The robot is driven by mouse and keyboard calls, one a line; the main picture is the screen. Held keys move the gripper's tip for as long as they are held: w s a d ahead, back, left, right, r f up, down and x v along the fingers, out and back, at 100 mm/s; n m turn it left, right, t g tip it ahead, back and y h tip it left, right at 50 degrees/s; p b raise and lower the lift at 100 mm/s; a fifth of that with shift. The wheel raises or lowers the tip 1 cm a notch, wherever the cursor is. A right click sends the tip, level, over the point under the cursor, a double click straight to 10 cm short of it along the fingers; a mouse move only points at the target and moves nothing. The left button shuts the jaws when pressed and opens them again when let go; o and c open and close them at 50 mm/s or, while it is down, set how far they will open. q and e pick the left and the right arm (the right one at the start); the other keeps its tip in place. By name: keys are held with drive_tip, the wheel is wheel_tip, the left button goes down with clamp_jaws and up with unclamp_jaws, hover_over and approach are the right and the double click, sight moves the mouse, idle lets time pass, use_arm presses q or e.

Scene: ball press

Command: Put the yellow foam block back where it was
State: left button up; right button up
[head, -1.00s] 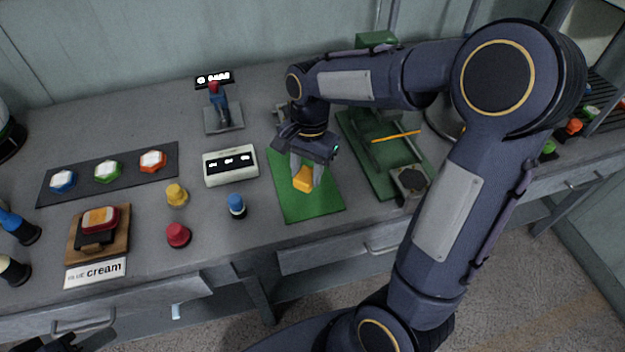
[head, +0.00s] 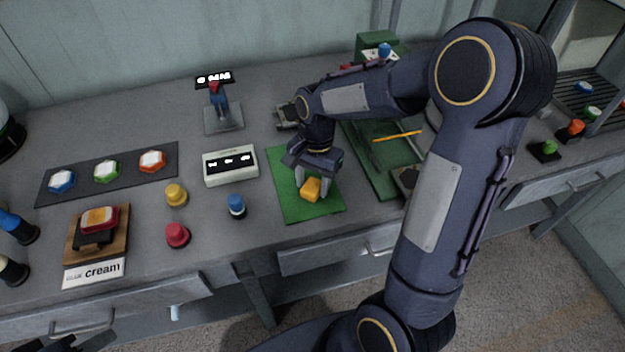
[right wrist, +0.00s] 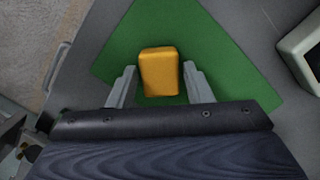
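The yellow foam block (head: 311,189) sits on or just above the green mat (head: 292,208). My right gripper (head: 312,188) points down at the block. In the right wrist view the block (right wrist: 159,72) lies between the fingertips of the right gripper (right wrist: 159,82), with a gap on each side, so the gripper is open around it. The mat (right wrist: 225,75) shows on both sides of the block. My left gripper (head: 75,345) is only partly seen as a dark shape at the bottom left corner, and its fingers cannot be made out.
A white box with three marks (head: 230,166) stands left of the mat. Blue (head: 236,206), yellow (head: 176,195) and red (head: 178,235) pegs stand nearer the front left. A green frame with an orange rod (head: 397,136) is right of the mat, partly behind my right arm.

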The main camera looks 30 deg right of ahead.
sight(315, 180)
drive_tip(key=shift+o, duration=1)
drive_tip(key=shift+r, duration=0.25)
wheel_tip(315, 180, up, 10)
drive_tip(key=d+r+p, duration=0.1)
drive_tip(key=p, duration=0.1)
drive_tip(key=s+a+n+t+y, duration=0.1)
drive_tip(key=s+a+n+t, duration=0.1)
drive_tip(key=s+n, duration=0.3)
drive_tip(key=s+a+n+t+y, duration=0.1)
drive_tip(key=s+a+n+t, duration=0.2)
drive_tip(key=s, duration=0.9)
drive_tip(key=shift+a+n+t+y, duration=0.15)
drive_tip(key=shift+n+t+y, duration=0.15)
drive_tip(key=shift+n+t, duration=0.6)
drive_tip(key=shift+f, duration=0.1)
